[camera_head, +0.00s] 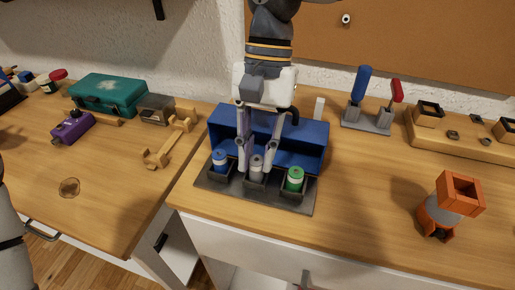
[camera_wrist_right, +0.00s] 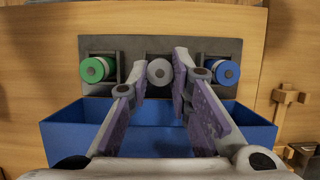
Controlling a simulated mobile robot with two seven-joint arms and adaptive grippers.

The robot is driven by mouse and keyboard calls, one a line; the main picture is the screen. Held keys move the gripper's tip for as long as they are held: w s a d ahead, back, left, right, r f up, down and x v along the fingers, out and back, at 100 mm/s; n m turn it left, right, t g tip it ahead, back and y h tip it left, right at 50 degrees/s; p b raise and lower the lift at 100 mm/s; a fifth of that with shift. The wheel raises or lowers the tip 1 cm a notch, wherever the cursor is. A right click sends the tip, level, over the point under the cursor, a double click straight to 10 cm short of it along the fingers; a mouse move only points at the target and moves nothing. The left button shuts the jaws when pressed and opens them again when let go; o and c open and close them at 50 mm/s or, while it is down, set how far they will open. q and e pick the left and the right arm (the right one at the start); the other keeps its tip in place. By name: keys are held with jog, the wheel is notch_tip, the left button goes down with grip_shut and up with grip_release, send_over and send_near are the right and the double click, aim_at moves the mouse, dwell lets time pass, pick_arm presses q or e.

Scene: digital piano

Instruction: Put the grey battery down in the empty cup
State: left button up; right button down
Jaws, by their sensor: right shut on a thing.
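The grey battery (camera_head: 257,165) stands upright at the middle cup (camera_head: 254,184) of a dark holder, its lower part at or inside the cup's walls. I cannot tell whether it touches the cup's floor. My right gripper (camera_head: 257,157) points down from above, with one finger on each side of the battery, shut on it. In the right wrist view the battery's round end (camera_wrist_right: 160,72) shows between the purple-padded fingers (camera_wrist_right: 160,78). A blue battery (camera_head: 220,160) stands in the left cup and a green battery (camera_head: 295,178) in the right cup. My left gripper is out of view.
A blue open bin (camera_head: 305,158) stands right behind the holder. Blue and red-handled tools in a grey stand (camera_head: 367,122) are at the back right. An orange-and-grey object (camera_head: 447,205) stands at the right. A wooden piece (camera_head: 170,143) lies to the left.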

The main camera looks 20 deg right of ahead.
jog(key=shift+f, duration=0.25)
jog(key=c, duration=1.5)
grip_release()
jog(key=shift+f, duration=0.1)
jog(key=shift+o, duration=0.2)
jog(key=v, duration=1.2)
jog(key=shift+r, duration=0.35)
